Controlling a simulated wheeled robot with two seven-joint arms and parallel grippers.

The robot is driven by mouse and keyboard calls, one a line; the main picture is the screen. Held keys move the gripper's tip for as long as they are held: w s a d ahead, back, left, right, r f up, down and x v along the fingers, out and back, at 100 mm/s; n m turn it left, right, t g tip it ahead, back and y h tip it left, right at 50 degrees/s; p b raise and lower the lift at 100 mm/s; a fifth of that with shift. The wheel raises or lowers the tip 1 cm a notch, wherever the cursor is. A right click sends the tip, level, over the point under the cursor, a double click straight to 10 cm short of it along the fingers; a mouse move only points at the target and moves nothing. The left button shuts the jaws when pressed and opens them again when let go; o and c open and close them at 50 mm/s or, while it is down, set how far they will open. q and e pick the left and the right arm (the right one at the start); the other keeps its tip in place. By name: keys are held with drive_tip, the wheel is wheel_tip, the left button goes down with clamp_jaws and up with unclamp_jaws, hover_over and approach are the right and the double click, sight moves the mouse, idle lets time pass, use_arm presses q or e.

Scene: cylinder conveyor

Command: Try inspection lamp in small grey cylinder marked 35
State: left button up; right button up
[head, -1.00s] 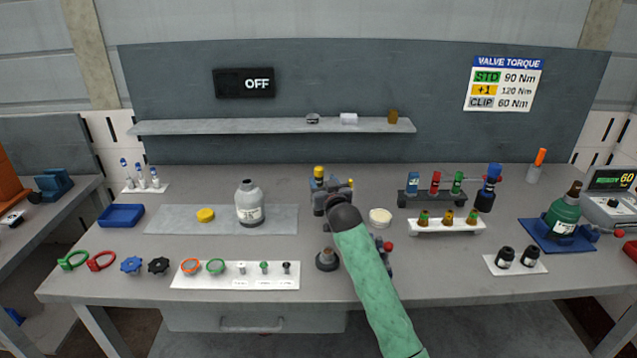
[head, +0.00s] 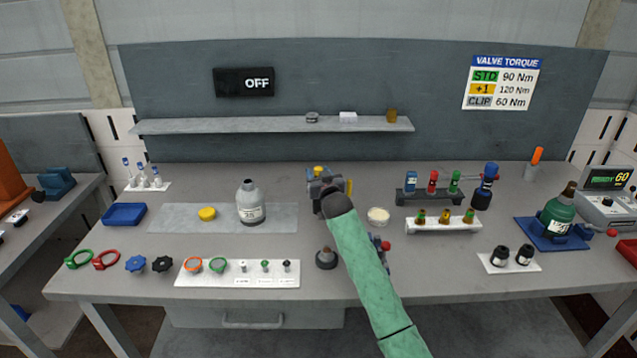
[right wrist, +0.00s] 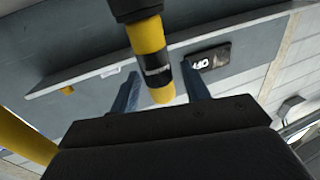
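The small grey cylinder (head: 250,205) stands upright on a grey mat, left of centre; its label is too small to read surely. A yellow-and-black stick, apparently the inspection lamp (right wrist: 152,62), shows in the right wrist view; its yellow top (head: 318,170) shows in the head view. My right gripper (right wrist: 162,88) has its two blue fingers apart, one on each side of the lamp, with visible gaps. In the head view my right gripper (head: 325,183) is at the lamp, and my wrist hides the lamp's lower part. My left gripper is out of view.
A yellow cap (head: 207,214) lies on the mat left of the cylinder. A pale round dish (head: 378,216) and a dark round piece (head: 326,258) lie close to my right arm. Racks of coloured fittings (head: 440,225) stand right. A shelf (head: 270,126) runs behind.

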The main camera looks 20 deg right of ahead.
clamp_jaws()
drive_tip(key=shift+r, duration=0.1)
